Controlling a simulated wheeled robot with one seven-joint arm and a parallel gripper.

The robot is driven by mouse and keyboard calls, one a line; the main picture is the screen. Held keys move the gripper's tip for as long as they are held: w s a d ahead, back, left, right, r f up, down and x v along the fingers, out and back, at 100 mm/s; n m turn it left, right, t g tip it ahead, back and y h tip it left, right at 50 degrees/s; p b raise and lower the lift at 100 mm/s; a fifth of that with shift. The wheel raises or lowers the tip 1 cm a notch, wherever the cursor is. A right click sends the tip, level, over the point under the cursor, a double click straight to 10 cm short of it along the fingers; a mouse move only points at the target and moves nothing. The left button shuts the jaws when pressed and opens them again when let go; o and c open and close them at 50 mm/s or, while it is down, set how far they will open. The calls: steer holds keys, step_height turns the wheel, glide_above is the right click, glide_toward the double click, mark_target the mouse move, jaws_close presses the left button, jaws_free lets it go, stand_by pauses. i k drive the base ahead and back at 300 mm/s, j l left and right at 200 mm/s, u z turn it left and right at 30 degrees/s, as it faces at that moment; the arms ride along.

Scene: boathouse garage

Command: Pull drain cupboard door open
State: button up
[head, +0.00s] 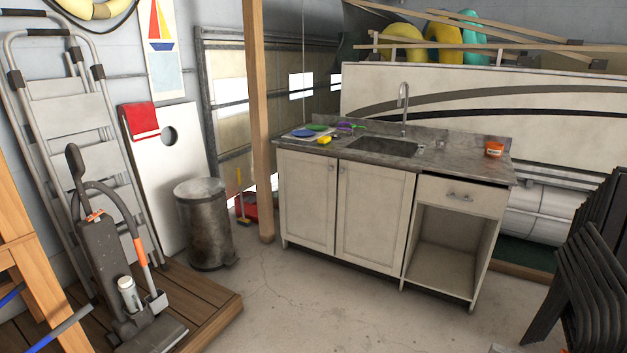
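A sink cabinet stands in the middle of the head view, with a grey worktop (455,166) and a sink basin (385,147) under a tall tap (403,108). Below are two pale panelled doors, the left door (306,203) and the right door (372,212). Both look shut. Small dark knobs sit near their meeting edges, the left knob (331,167) and the right knob (342,170). The basin is mostly above the right door. I cannot tell which door is called the drain cupboard door. My gripper is not in view.
A drawer (463,196) is above an open compartment (441,255) at the cabinet's right. A metal bin (203,225) and wooden post (259,110) stand left of it. Stacked dark chairs (590,275) are at right. The concrete floor (330,310) in front is clear.

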mark_target(375, 201)
steer(key=i+j+u, duration=0.4)
steer(key=i, duration=0.4)
steer(key=i+u, duration=0.35)
steer(key=i, duration=0.45)
steer(key=i+j+z, duration=0.1)
steer(key=i+z, duration=0.15)
steer(key=i, duration=0.3)
steer(key=i+j+z, duration=0.25)
steer(key=i, duration=0.3)
steer(key=i+j+z, duration=0.25)
steer(key=i, duration=0.25)
steer(key=i+j+z, duration=0.85)
steer(key=i+j, duration=0.2)
steer(key=j, duration=0.15)
